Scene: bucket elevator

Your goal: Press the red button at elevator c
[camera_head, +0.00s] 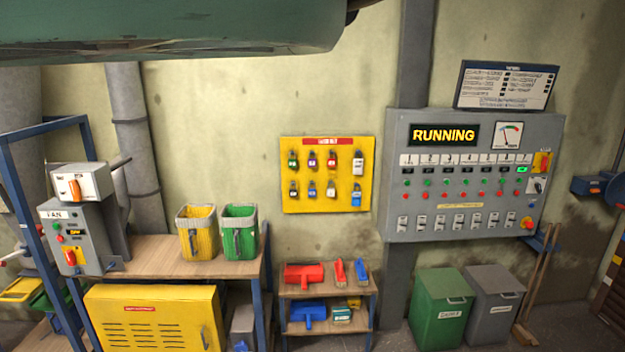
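A grey control panel (400,150) hangs on the back wall at the right, with a lit RUNNING display (444,134). Below numbered labels it has rows of small green and red buttons (425,182), and a red mushroom button (527,223) sits at its lower right corner. A grey box marked FAN (58,215) at the left also has a red button (60,239). I see no label reading elevator c, so I cannot tell which red button belongs to it. My gripper is not in view.
A wooden-topped bench (165,265) carries a yellow bin (196,240) and a green bin (240,242). A yellow lockout board (330,200) hangs at centre. A low shelf (325,292) holds brushes. A green bin (440,310) and a grey bin (494,308) stand below the panel.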

